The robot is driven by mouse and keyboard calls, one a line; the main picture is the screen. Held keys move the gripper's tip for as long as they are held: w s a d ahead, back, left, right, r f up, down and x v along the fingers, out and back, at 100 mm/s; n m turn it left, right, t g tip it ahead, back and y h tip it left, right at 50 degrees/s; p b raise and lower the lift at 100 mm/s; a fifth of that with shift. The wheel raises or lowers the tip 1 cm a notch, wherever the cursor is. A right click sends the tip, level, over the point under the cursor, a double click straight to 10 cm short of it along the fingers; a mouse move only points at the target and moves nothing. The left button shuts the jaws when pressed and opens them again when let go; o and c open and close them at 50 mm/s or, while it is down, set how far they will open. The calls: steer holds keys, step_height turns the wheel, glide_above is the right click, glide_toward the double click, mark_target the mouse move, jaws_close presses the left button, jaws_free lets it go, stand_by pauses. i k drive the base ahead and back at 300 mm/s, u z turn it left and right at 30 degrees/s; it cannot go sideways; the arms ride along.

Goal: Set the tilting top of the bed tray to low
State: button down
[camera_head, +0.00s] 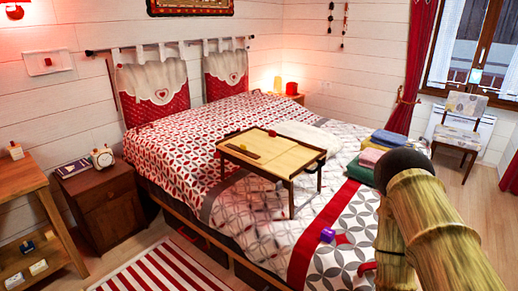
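The bed tray (285,162) stands on the bed, near its middle. It has a light wooden top with a dark rim and dark legs. Its top looks flat or only slightly tilted; I cannot tell its exact setting from here. A dark strip (243,151) lies along the left part of the top, and a small dark thing (272,133) sits near its back edge. Large bamboo-patterned cylinders with a black end, which look like my arm, fill the right foreground, to the right of the tray. My gripper is not in view.
The bed (250,218) has a patterned cover. Folded towels (385,140) lie right of the tray, and a small purple cylinder (327,235) lies in front. A nightstand (103,205) with a clock (102,157) stands left. A striped rug (165,270) covers the floor; a chair (460,125) stands back right.

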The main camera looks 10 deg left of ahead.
mark_target(270, 147)
steer(key=u, duration=0.4)
steer(key=i, duration=0.5)
steer(key=u, duration=0.35)
